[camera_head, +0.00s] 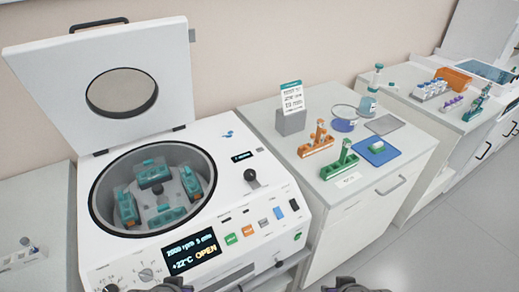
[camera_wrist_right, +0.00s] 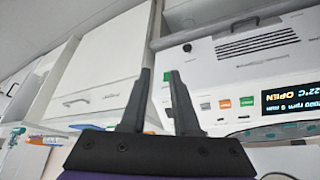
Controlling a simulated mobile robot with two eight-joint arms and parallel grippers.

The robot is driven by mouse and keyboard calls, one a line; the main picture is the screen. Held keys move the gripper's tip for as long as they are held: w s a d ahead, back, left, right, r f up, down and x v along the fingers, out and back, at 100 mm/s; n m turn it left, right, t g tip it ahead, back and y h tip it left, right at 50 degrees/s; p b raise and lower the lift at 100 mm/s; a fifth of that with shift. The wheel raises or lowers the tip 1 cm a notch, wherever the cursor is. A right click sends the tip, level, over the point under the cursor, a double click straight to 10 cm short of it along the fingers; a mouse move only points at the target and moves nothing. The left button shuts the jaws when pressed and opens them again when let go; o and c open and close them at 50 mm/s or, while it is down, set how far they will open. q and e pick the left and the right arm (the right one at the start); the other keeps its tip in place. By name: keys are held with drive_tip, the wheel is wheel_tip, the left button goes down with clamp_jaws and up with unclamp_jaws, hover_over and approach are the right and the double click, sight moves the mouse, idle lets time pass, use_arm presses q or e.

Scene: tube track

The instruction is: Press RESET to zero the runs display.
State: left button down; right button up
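The white centrifuge (camera_head: 235,205) stands at left with its lid (camera_head: 100,85) raised and its rotor (camera_head: 155,190) showing. Its main display (camera_head: 192,252) reads 2000 rpm, 5 min, +22°C, OPEN. A small dark display (camera_head: 241,157) sits on the top right; its text is too small to read. The front slope has a green button (camera_head: 231,239), an orange button (camera_head: 247,231) and blue and dark switches (camera_head: 278,213). No RESET label is legible. Dark tips of my left gripper (camera_head: 175,284) and right gripper (camera_head: 346,284) show at the bottom edge. In the right wrist view, my right gripper (camera_wrist_right: 158,75) is empty, its fingers apart.
A black knob (camera_head: 251,177) stands up from the centrifuge top. The bench to the right holds an orange rack (camera_head: 316,145), a green rack (camera_head: 340,163), a blue tray (camera_head: 377,154) and a sign (camera_head: 291,97). Floor at lower right is clear.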

clamp_jaws()
idle(1.5)
